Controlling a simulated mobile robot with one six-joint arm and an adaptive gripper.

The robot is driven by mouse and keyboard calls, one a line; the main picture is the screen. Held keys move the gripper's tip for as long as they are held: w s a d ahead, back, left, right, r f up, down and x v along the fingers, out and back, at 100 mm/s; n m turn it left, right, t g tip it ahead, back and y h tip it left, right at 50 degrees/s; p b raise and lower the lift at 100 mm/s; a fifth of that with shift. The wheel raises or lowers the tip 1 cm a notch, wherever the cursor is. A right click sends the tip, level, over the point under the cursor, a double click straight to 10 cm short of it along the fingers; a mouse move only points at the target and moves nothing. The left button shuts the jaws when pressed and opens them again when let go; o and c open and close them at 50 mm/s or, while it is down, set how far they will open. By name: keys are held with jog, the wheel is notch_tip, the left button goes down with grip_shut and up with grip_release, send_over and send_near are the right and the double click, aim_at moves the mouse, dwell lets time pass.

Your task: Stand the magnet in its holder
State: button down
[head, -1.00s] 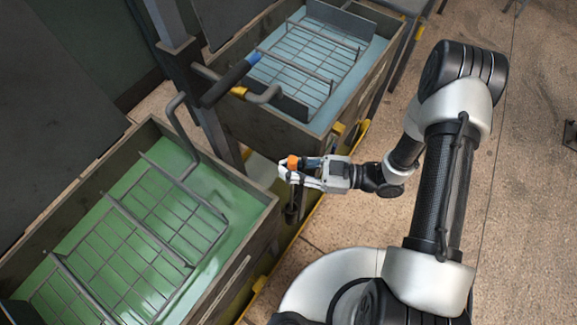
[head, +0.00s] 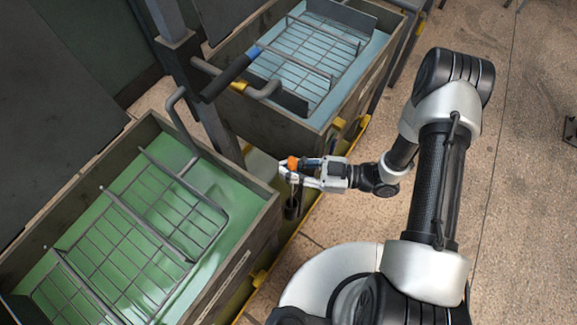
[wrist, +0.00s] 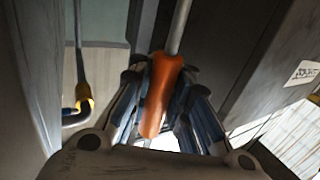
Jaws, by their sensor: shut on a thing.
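The magnet has an orange handle (head: 293,163) and a thin grey rod; the orange handle also shows in the wrist view (wrist: 160,95), with the rod (wrist: 180,25) running up from it. My gripper (head: 287,169) is shut around the handle, and its fingers flank it in the wrist view (wrist: 165,105). In the head view the magnet hangs roughly upright beside the tank corner. A small dark cylinder (head: 291,210) shows at its lower end; I cannot tell whether it is the magnet's head or the holder. No holder is clearly recognisable elsewhere.
A green-lined tank (head: 235,192) with a wire rack stands at left, and a blue-lined tank (head: 372,52) with another rack at the back. A grey post (head: 190,75) and a bent bar with a black grip (head: 222,84) stand between them.

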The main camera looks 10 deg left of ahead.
jog(key=shift+f, duration=0.65)
jog(key=c, duration=1.4)
grip_release()
jog(key=d, duration=0.8)
jog(key=w+d, duration=0.1)
jog(key=d, duration=0.3)
